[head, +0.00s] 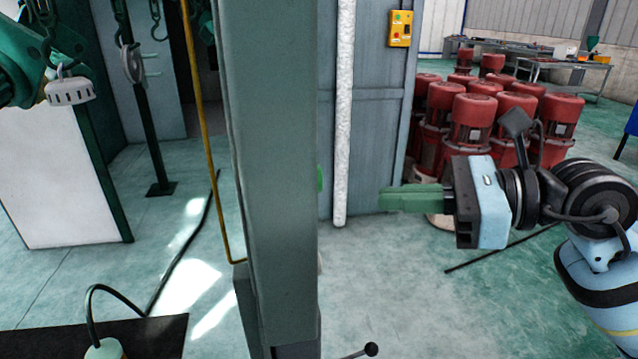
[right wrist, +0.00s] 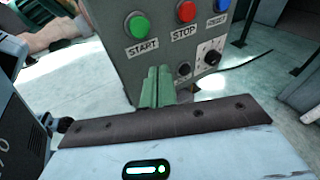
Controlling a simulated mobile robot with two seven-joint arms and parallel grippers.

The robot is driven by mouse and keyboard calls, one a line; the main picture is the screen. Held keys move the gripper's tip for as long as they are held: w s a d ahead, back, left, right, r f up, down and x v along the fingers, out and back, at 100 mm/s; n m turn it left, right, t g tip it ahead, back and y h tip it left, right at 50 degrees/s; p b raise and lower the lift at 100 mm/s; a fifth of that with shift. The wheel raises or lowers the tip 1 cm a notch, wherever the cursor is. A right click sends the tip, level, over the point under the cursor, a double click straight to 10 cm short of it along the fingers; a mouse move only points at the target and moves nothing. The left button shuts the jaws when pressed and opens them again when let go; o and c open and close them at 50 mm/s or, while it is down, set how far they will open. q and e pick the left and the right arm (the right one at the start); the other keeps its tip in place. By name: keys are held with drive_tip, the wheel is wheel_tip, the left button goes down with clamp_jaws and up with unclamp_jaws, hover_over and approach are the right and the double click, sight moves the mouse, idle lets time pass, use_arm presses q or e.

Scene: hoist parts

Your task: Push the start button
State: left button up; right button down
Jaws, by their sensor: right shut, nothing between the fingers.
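The green start button (right wrist: 139,27) shows in the right wrist view, on a grey control box (right wrist: 165,52) above the label START. My right gripper (right wrist: 155,88) is shut and empty; its two green fingers lie together, below and slightly right of the button in that view. A gap to the box cannot be judged there. In the head view my right gripper (head: 382,199) points left toward a tall grey column (head: 275,150). A small green piece shows at the column's right edge; I cannot tell what it is. My left gripper is not in view.
A red stop button (right wrist: 186,11), a blue button (right wrist: 220,4) and a black knob (right wrist: 209,53) share the box. Several red motors (head: 472,120) stand at the back right. A yellow switch box (head: 400,28) hangs on the grey cabinet. The floor right of the column is mostly clear.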

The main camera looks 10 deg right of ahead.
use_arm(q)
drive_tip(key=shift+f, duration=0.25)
use_arm(e)
drive_tip(key=d+r+t+h, duration=0.1)
drive_tip(key=w+d+r+n+t+h, duration=0.1)
drive_tip(key=d+r+h, duration=0.1)
drive_tip(key=shift+w+d+t, duration=0.2)
drive_tip(key=shift+d+t, duration=0.1)
drive_tip(key=shift+a, duration=0.1)
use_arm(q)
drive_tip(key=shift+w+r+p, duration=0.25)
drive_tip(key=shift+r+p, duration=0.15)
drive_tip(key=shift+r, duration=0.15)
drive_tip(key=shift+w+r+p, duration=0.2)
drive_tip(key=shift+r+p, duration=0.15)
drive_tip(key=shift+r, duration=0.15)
use_arm(e)
drive_tip(key=a, duration=0.8)
drive_tip(key=shift+s+a, duration=0.2)
drive_tip(key=shift+a, duration=0.1)
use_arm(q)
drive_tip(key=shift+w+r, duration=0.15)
use_arm(e)
drive_tip(key=shift+a, duration=0.15)
idle(0.4)
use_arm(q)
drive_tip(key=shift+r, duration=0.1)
use_arm(e)
drive_tip(key=shift+a, duration=0.3)
